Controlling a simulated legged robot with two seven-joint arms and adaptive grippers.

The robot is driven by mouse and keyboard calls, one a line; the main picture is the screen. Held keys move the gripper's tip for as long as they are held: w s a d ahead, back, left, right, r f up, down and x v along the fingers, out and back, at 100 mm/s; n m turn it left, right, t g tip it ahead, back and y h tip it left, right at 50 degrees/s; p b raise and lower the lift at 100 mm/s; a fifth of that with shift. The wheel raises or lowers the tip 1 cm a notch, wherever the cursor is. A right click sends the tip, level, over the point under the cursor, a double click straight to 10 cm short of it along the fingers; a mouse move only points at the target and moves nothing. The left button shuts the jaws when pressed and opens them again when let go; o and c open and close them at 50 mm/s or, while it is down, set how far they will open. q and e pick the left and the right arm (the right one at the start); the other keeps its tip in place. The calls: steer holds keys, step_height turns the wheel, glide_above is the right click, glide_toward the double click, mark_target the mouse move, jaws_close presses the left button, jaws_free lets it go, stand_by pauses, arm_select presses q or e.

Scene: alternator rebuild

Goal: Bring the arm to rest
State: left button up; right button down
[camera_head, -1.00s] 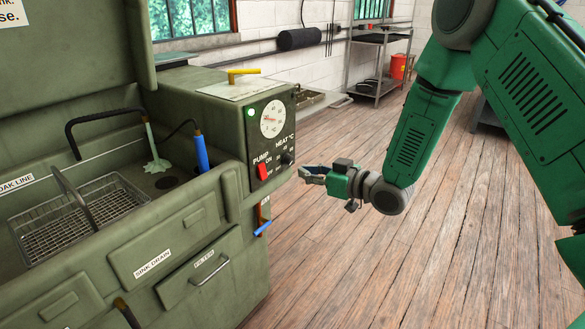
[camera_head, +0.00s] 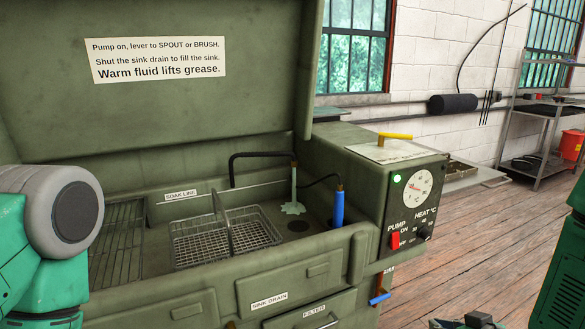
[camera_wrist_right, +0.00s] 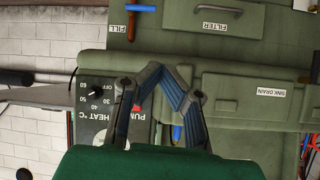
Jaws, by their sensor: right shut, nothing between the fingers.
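My right gripper (camera_head: 470,321) shows only in part at the bottom edge of the head view, over the wood floor and in front of the green parts washer (camera_head: 210,310). In the right wrist view its two dark fingers (camera_wrist_right: 162,78) come together at the tips, shut and empty. Behind them in that view is the washer's front, turned about in the picture. My right forearm (camera_head: 560,285) is cut off at the right edge. A green and grey part of my left arm (camera_head: 60,215) stands at the left edge; the left gripper is outside the view.
The washer's sink holds a wire basket (camera_head: 190,250), a spout (camera_head: 293,190) and a blue brush (camera_head: 337,207). Its control box has a red pump switch (camera_head: 395,241), a lit green lamp (camera_head: 397,179) and a yellow lever (camera_head: 394,136). Bare floor (camera_head: 500,230) lies right of the washer.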

steer(key=s+a+f+g+h, duration=0.1)
steer(key=s+f+g, duration=0.2)
steer(key=s, duration=0.6)
steer(key=s+a+f+m+g+h, duration=0.1)
steer(key=s+f+g, duration=0.2)
steer(key=s+f, duration=0.3)
steer(key=s+a+f+m+g+h, duration=0.1)
steer(key=s+f+g, duration=0.3)
steer(key=s, duration=1)
steer(key=shift+s+a+f+h, duration=0.15)
steer(key=shift+a+f+h, duration=0.15)
steer(key=shift+h, duration=0.1)
